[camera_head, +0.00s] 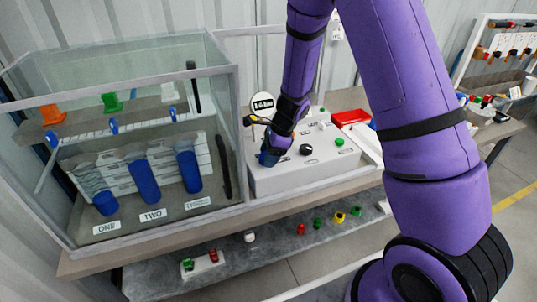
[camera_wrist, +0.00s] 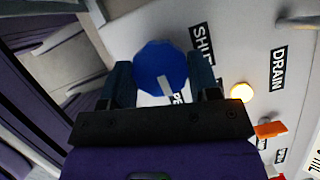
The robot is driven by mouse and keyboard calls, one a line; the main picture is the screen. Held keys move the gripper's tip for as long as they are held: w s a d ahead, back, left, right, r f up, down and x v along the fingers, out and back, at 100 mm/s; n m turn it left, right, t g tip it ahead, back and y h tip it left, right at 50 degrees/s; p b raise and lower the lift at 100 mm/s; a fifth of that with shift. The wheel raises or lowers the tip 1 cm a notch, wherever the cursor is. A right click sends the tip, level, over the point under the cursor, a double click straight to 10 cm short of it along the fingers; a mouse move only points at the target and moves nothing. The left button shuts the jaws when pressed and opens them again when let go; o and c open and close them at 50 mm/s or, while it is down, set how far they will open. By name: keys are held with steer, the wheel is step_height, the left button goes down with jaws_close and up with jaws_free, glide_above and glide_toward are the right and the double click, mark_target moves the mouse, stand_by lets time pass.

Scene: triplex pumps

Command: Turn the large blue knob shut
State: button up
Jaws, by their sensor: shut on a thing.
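The large blue knob (camera_wrist: 158,62) sits on the pale panel between the two fingers of my gripper (camera_wrist: 162,78) in the wrist view. The fingers are closed in on its left and right sides. A white pointer mark on the knob points toward the bottom of the picture, close to a partly hidden label showing "PE". A label starting "SHU" (camera_wrist: 201,45) is to the knob's upper right. In the head view my gripper (camera_head: 269,156) reaches down to the left end of the grey control box (camera_head: 300,178), and the knob cannot be told apart from it.
A "DRAIN" label (camera_wrist: 278,68), a yellow light (camera_wrist: 242,92) and an orange part (camera_wrist: 270,129) are on the panel to the right. A black knob (camera_head: 306,149) is on the box. A clear tank (camera_head: 150,85) with blue cylinders stands close on the left.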

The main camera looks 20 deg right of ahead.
steer(key=n+g, duration=0.1)
steer(key=n, duration=0.3)
steer(key=shift+w+g, duration=0.1)
steer(key=shift+g, duration=0.2)
steer(key=n, duration=0.2)
steer(key=n+g, duration=0.1)
steer(key=n, duration=0.1)
steer(key=shift+w+g+h, duration=0.1)
steer(key=shift+g+h, duration=0.2)
steer(key=n+g+h, duration=0.1)
steer(key=n, duration=0.4)
steer(key=shift+a+n, duration=0.1)
steer(key=shift+n, duration=0.3)
steer(key=shift+n+g+h, duration=0.5)
steer(key=shift+n+h, duration=0.4)
steer(key=shift+n, duration=1)
steer(key=o, duration=0.9)
steer(key=shift+w+r, duration=0.1)
steer(key=v, duration=1)
steer(key=shift+w+r, duration=0.15)
steer(key=shift+r, duration=0.1)
